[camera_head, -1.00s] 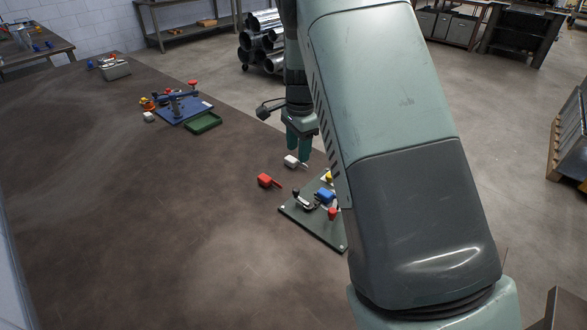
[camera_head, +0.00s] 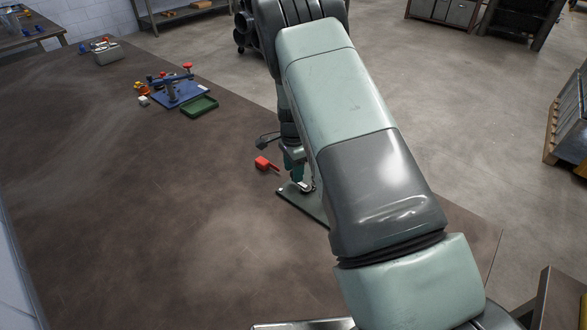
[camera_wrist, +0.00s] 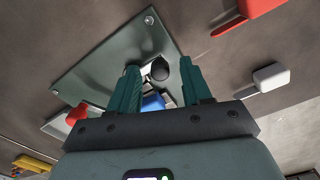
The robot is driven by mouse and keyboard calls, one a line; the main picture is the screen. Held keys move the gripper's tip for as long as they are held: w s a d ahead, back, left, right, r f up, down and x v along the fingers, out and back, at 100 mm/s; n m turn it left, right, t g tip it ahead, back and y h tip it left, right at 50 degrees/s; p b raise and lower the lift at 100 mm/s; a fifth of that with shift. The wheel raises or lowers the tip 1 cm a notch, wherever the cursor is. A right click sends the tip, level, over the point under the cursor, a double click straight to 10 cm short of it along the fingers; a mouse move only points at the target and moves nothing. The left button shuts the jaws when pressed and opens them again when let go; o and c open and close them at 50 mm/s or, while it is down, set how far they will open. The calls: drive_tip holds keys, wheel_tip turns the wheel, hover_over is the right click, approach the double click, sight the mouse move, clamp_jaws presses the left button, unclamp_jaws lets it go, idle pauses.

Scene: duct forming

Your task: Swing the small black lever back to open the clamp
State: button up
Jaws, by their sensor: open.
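The small black lever shows as a dark rounded knob (camera_wrist: 161,69) in the wrist view, on a short pale metal arm. My gripper (camera_wrist: 159,66) is open, with one green finger on each side of the knob. I cannot tell whether either finger touches it. The blue clamp body (camera_wrist: 152,103) sits between the fingers, partly hidden by my gripper. The clamp stands on a dark green plate (camera_wrist: 105,60). In the head view, my arm covers most of the clamp and part of the plate (camera_head: 300,207).
A red-handled piece (camera_head: 265,163) lies on the table beside the plate. A white block (camera_wrist: 271,77) and a red knob (camera_wrist: 76,115) are near my gripper. A blue fixture (camera_head: 178,95) and a green tray (camera_head: 200,106) stand farther back. The table's left side is clear.

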sight(296, 202)
drive_tip(key=shift+f, duration=0.15)
clamp_jaws()
idle(0.4)
drive_tip(key=n, duration=0.1)
drive_tip(key=s+n, duration=0.1)
drive_tip(key=a+n, duration=0.1)
drive_tip(key=n, duration=0.1)
drive_tip(key=shift+s, duration=0.3)
drive_tip(key=n, duration=0.1)
drive_tip(key=s+n, duration=0.1)
drive_tip(key=n, duration=0.1)
drive_tip(key=s+n, duration=0.1)
drive_tip(key=shift+a+n, duration=0.2)
drive_tip(key=shift+n, duration=0.2)
drive_tip(key=n, duration=0.1)
drive_tip(key=s+n, duration=0.1)
drive_tip(key=n, duration=0.1)
drive_tip(key=s+n, duration=0.1)
drive_tip(key=n, duration=0.1)
drive_tip(key=shift+d, duration=0.25)
drive_tip(key=shift+s+d+n, duration=0.25)
drive_tip(key=shift+s+n, duration=0.1)
drive_tip(key=shift+n, duration=0.7)
drive_tip(key=shift+s+d+n, duration=0.2)
drive_tip(key=shift+s+n, duration=0.15)
drive_tip(key=shift+n, duration=0.7)
